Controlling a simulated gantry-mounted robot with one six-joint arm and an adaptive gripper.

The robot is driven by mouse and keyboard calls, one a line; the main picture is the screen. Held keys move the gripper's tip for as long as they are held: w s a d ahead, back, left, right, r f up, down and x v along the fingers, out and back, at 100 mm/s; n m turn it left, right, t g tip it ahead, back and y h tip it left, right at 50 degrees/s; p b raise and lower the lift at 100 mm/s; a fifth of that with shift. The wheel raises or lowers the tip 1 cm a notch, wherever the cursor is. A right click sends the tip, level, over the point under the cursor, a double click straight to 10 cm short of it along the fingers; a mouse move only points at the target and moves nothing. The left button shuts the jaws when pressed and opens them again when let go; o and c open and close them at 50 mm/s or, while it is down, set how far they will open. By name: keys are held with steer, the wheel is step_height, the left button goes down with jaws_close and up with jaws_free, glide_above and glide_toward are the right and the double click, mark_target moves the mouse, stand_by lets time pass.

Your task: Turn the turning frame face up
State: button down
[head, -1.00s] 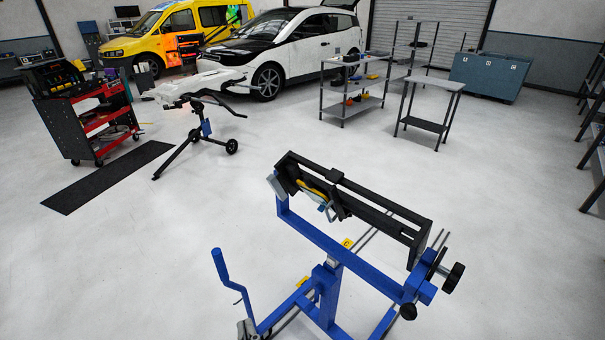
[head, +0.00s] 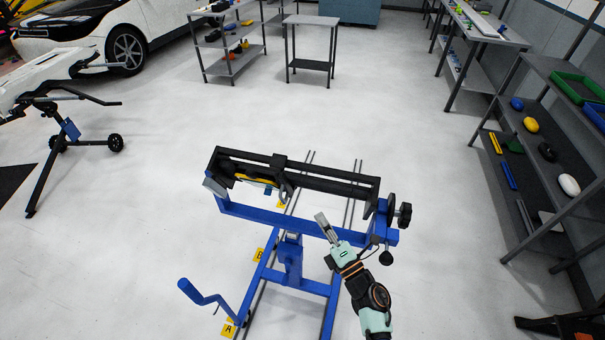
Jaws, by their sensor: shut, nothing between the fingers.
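The turning frame (head: 330,180) is a black frame mounted across a blue stand (head: 291,258) in the middle of the head view. It sits tilted, with something yellow and grey inside its left end. A black hand knob (head: 404,215) sticks out at its right end, and a smaller black knob (head: 386,258) hangs below it. My gripper (head: 321,219) is shut and empty. It is in front of the right half of the frame, close to the blue crossbar; I cannot tell whether they touch.
A blue crank handle (head: 205,294) juts out at the stand's left. Floor rails run under the stand, with yellow markers such as A (head: 229,329). Shelves (head: 545,150) line the right side. A black work stand (head: 68,135) is at the left.

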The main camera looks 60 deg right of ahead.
steer(key=b, duration=0.2)
glide_toward(301, 167)
steer(key=w+a, duration=0.1)
steer(key=w, duration=0.3)
steer(key=d, duration=0.2)
steer(key=w+d+r, duration=0.1)
steer(key=shift+d, duration=0.15)
steer(key=shift+d+r, duration=0.15)
steer(key=shift+d, duration=0.2)
steer(key=shift+d+r+p, duration=0.15)
steer(key=shift+r+p, duration=0.05)
steer(key=shift+p, duration=0.55)
